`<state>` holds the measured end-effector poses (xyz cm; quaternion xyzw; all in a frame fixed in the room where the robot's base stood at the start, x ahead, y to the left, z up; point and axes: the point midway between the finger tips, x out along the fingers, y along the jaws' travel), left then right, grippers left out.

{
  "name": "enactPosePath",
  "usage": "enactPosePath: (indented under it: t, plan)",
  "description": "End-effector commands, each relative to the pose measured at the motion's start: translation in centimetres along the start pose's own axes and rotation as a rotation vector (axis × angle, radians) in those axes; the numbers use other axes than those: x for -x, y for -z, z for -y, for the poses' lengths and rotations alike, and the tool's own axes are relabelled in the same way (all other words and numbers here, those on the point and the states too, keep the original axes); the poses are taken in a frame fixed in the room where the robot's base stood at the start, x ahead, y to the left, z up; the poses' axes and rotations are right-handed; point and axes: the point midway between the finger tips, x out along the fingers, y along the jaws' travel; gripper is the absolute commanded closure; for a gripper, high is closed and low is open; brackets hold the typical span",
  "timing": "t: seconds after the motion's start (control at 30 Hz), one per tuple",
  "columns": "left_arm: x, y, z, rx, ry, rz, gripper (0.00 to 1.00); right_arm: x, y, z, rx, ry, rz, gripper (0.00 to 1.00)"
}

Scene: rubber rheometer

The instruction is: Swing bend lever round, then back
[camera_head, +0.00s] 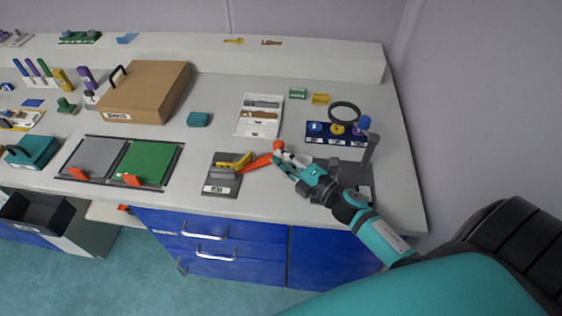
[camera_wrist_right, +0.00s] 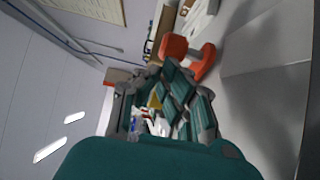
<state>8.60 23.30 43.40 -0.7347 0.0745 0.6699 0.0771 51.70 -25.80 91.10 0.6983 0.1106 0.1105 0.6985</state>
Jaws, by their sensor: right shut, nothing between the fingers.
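The bend fixture (camera_head: 222,181) is a grey plate with a label and a yellow curved piece (camera_head: 235,164), standing near the table's front edge. Its orange-red bend lever (camera_head: 257,162) points right, with a knob (camera_head: 278,145) at the end. My right gripper (camera_head: 279,158) is shut and empty, right beside the knob end of the lever. I cannot tell if they touch. In the right wrist view the orange-red knob and lever (camera_wrist_right: 188,52) show just beyond the shut fingers. My left gripper is not in view.
Right of the fixture, my right forearm passes over a grey stand (camera_head: 371,150). A navy holder (camera_head: 336,141) with round pieces and a white tray (camera_head: 259,128) lie behind. Grey and green panels (camera_head: 150,162) lie to the left. Clear tabletop surrounds the fixture's back side.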

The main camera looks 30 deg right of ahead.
Motion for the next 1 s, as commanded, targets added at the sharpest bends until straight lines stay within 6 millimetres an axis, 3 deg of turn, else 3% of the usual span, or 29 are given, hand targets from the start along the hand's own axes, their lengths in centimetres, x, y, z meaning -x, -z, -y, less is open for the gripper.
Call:
enactPosePath:
  t: [0.67,0.87,1.0]
  plan:
    - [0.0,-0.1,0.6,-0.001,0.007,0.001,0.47,-0.2,-0.2,0.0,0.000,0.000,0.001,1.00]
    - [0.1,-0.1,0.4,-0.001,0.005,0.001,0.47,0.9,1.1,0.0,-0.003,0.001,0.001,1.00]
    - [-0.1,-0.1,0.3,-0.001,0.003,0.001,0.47,2.2,3.3,0.1,-0.005,0.000,0.000,1.00]
